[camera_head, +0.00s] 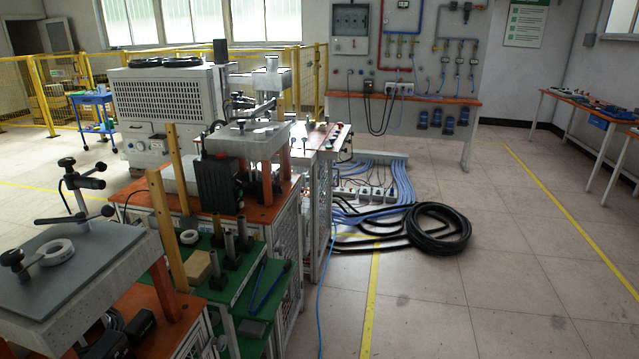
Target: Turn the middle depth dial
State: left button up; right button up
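No dial can be made out clearly as the middle depth dial. The workbench in the middle carries a control panel (338,137) with small knobs or buttons at its right edge, too small to read. A metal press-like fixture (250,135) stands on this bench beside it. Neither of my grippers shows in the head view.
A green bench (225,290) with upright posts stands between the fixtures. Black hose coils (438,228) and blue cables (375,212) lie on the floor right of the benches. The floor farther right is open, up to an orange-topped table (590,112).

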aim_at(277, 189)
jog(key=i+l, duration=0.3)
jog(key=i, duration=0.25)
jog(key=i+l+z, duration=0.15)
jog(key=i+l, duration=0.15)
jog(key=i, duration=0.2)
jog(key=i+l, duration=0.2)
jog(key=i, duration=0.35)
jog(key=i+l+z, duration=0.15)
jog(key=i, duration=0.4)
jog(key=l, duration=0.1)
